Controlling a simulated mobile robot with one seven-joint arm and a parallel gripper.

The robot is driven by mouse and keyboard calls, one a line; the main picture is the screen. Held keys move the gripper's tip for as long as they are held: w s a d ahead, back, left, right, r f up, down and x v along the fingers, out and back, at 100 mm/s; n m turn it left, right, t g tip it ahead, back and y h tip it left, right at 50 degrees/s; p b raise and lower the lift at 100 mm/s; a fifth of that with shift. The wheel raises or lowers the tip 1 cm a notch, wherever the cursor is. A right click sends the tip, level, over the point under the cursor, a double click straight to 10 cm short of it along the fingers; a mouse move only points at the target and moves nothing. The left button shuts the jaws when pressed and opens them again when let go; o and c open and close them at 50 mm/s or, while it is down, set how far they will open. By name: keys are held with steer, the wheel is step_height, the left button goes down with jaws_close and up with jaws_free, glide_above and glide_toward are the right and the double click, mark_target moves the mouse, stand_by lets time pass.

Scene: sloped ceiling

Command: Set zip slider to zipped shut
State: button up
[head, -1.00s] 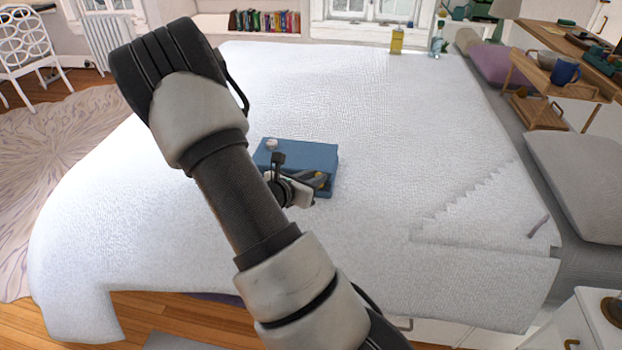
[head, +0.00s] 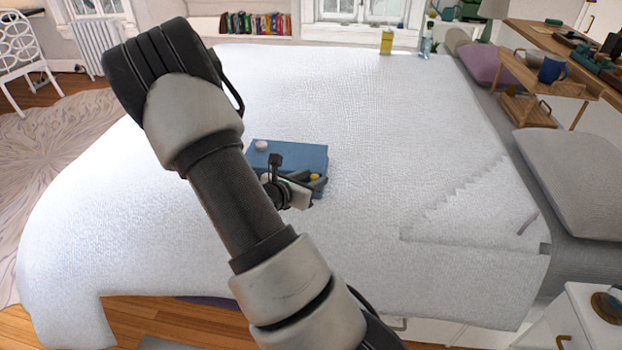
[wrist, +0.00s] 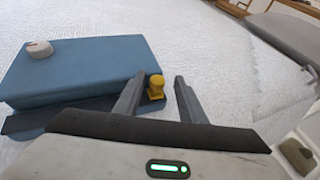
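A blue pouch-like case (head: 300,158) lies on the white bed cover, with a dark strip along its near side in the wrist view (wrist: 90,65). The yellow zip slider (wrist: 156,86) is at the case's near right corner; it also shows in the head view (head: 315,177). My gripper (wrist: 160,77) is open, with one finger on each side of the slider in the wrist view. I cannot tell whether either finger touches it. In the head view my gripper (head: 308,181) is low beside the case, and my arm hides part of the case's left side.
A small pale round object (wrist: 40,49) sits on top of the case. The bed cover (head: 400,130) is broad and mostly clear around it. A yellow bottle (head: 386,42) and a clear bottle (head: 426,42) stand at the far edge. Grey pillows (head: 570,180) lie at the right.

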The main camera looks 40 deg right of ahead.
steer(key=p+v, duration=0.3)
steer(key=v, duration=1.4)
steer(key=shift+r+p, duration=0.2)
steer(key=shift+p, duration=0.2)
steer(key=shift+a, duration=0.15)
